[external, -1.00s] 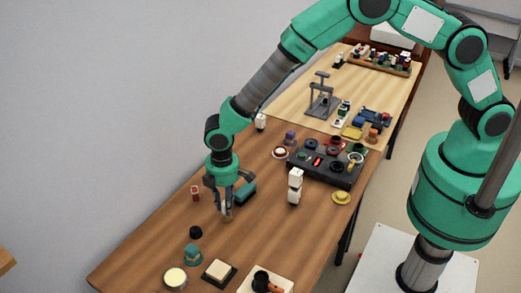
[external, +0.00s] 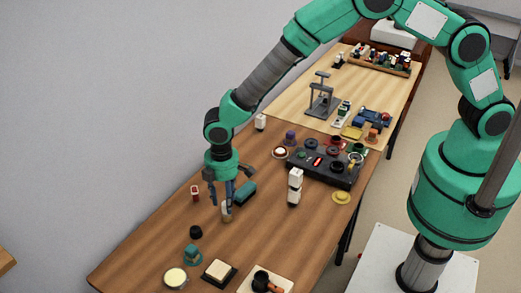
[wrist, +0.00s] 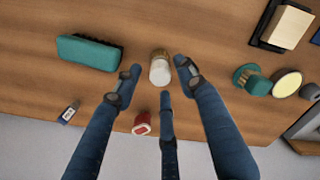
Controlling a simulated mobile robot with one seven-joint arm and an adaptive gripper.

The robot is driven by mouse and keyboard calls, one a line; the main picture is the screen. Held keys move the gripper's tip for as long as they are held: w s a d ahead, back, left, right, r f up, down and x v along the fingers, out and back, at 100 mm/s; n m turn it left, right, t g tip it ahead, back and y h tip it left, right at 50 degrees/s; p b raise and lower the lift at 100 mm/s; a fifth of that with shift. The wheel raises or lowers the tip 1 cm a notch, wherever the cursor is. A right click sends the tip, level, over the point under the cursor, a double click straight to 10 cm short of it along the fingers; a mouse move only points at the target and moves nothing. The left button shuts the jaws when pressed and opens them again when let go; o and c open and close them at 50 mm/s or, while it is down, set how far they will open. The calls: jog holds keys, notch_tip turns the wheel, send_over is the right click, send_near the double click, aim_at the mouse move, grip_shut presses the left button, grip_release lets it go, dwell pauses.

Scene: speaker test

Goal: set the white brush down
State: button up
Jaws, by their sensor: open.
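The white brush (external: 227,212) stands upright on the wooden table below my gripper (external: 227,196). In the wrist view the brush (wrist: 159,72) shows a white rounded end and a tan part, and it lies just beyond the three spread blue fingertips of my gripper (wrist: 160,80). My gripper is open, with a visible gap between the side fingers and the brush. The brush looks free of the fingers, though the exact clearance from the rear finger is hard to tell.
A teal block (external: 245,193) lies close to the right of the gripper. A red-and-white item (external: 195,193) stands to the left. A small black piece (external: 196,232) and a teal piece (external: 192,254) sit nearer the front. Bare table surrounds the brush.

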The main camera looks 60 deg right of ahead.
notch_tip(320, 180, up, 10)
jog(key=shift+p, duration=0.4)
dwell(0.6)
jog(key=s+d+r+m+t, duration=0.15)
jog(key=s+d+r, duration=0.25)
jog(key=d+r, duration=0.9)
jog(key=s+d+r+m+t, duration=0.1)
jog(key=s+d+r+m, duration=0.25)
jog(key=d+r, duration=1)
jog(key=s+d+r+m+t, duration=0.1)
jog(key=s+d+r, duration=0.4)
jog(key=s, duration=0.2)
jog(key=s+d+r+m+t, duration=0.1)
jog(key=s+d+r+m, duration=0.1)
jog(key=s+d+r, duration=0.4)
jog(key=s+d+f+m+t, duration=0.1)
jog(key=s+d, duration=0.4)
jog(key=s, duration=1)
jog(key=shift+d+m, duration=0.2)
jog(key=shift+m, duration=0.7)
